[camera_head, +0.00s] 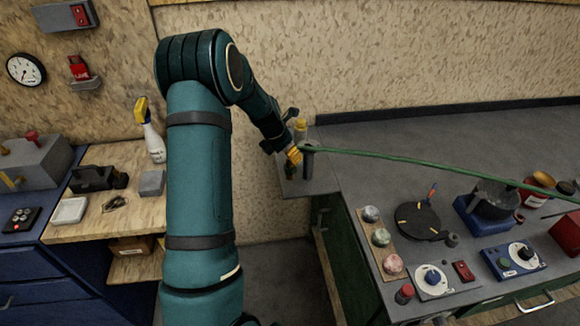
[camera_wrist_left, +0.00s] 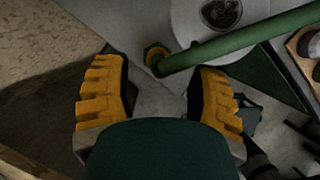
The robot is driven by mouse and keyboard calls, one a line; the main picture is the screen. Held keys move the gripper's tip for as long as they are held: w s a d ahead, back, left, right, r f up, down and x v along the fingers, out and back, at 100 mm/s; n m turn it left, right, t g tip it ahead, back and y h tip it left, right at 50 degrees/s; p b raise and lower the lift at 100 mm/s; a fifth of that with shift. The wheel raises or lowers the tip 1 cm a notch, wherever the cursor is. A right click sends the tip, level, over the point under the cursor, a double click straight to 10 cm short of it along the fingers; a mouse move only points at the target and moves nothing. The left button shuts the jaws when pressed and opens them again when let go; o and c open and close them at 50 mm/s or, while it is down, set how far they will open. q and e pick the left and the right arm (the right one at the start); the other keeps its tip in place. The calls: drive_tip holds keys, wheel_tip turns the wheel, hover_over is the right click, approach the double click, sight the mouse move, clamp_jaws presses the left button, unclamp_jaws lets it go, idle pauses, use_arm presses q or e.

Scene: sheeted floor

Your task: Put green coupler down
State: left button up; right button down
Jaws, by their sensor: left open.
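The green coupler sits at the end of a long green hose (camera_head: 430,163). In the left wrist view, the coupler (camera_wrist_left: 156,56) has a brass-coloured ring and lies just beyond the fingertips, with the hose running to the upper right. My left gripper (camera_head: 293,155) is beside the hose end in the head view, at the corner of the grey bench. In the left wrist view its yellow-padded fingers (camera_wrist_left: 160,68) are spread apart with nothing between them. I cannot tell exactly what supports the coupler. My right gripper is not in view.
The grey bench (camera_head: 400,140) on the right carries a black disc (camera_head: 418,221), a blue-based pot (camera_head: 484,205), and several knobs and switches. A wooden shelf with a spray bottle (camera_head: 152,135) stands at the left. The bench's back area is mostly clear beneath the hose.

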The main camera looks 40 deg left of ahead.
sight(290, 163)
use_arm(q)
drive_tip(key=x, duration=0.5)
drive_tip(key=shift+s+a+b, duration=0.15)
drive_tip(key=shift+s+b, duration=0.05)
drive_tip(key=shift+b, duration=0.2)
clamp_jaws()
